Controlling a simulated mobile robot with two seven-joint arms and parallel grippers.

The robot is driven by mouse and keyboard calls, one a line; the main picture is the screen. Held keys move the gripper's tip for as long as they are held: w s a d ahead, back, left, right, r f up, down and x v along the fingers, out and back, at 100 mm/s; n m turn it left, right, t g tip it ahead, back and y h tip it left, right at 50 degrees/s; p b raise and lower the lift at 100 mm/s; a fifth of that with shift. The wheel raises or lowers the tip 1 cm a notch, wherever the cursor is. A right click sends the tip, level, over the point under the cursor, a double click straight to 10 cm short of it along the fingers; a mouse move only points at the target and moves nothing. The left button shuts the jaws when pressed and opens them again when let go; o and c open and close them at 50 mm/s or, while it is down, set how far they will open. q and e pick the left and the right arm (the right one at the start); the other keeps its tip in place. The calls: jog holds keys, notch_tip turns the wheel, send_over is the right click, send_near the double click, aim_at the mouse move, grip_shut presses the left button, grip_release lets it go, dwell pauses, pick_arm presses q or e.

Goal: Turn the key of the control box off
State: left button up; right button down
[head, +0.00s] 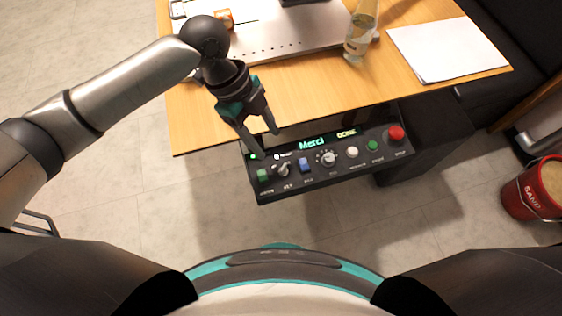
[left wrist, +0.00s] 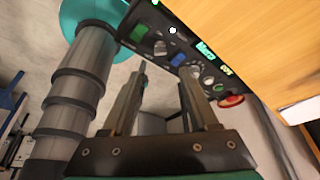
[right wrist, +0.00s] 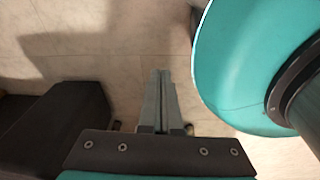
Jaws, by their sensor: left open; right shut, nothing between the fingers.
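The control box (head: 325,182) is a black panel under the front edge of the table, with lit displays, buttons and knobs. Its key (head: 284,170) is a small metallic piece between a green button (head: 263,175) and a blue switch (head: 305,165). In the left wrist view the key (left wrist: 160,48) shows just beyond the fingertips. My left gripper (head: 267,144) is open and empty, above the left part of the box, apart from the key. I cannot tell the key's exact angle. My right gripper (right wrist: 160,72) is shut and empty over the floor, seen only in the right wrist view.
The wooden table (head: 205,120) overhangs the box from behind. On it are a metal plate (head: 285,35), a glass bottle (head: 361,32) and white paper (head: 447,48). A red emergency button (head: 396,133) is at the box's right end. A red bucket (head: 537,190) stands at right.

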pick_arm(q)
jog(key=b, duration=0.2)
send_over(283, 167)
jog(key=w+a, duration=0.1)
jog(key=a, duration=0.1)
notch_tip(283, 167, down, 5)
jog(key=shift+f, duration=0.15)
jog(key=x, duration=0.2)
jog(key=shift+s+d+f, duration=0.1)
jog(key=shift+f, duration=0.15)
jog(key=shift+s+d+f+b, duration=0.1)
jog(key=shift+d+f+b, duration=0.2)
jog(key=shift+f+b, duration=0.3)
pick_arm(e)
jog(key=shift+w+a+f, duration=0.1)
jog(key=shift+w+f, duration=0.05)
jog(key=shift+w, duration=1.35)
jog(key=shift+w+a+f, duration=0.1)
jog(key=shift+w+f, duration=0.05)
jog(key=shift+w, duration=1.3)
pick_arm(q)
jog(key=shift+f, duration=0.1)
grip_shut()
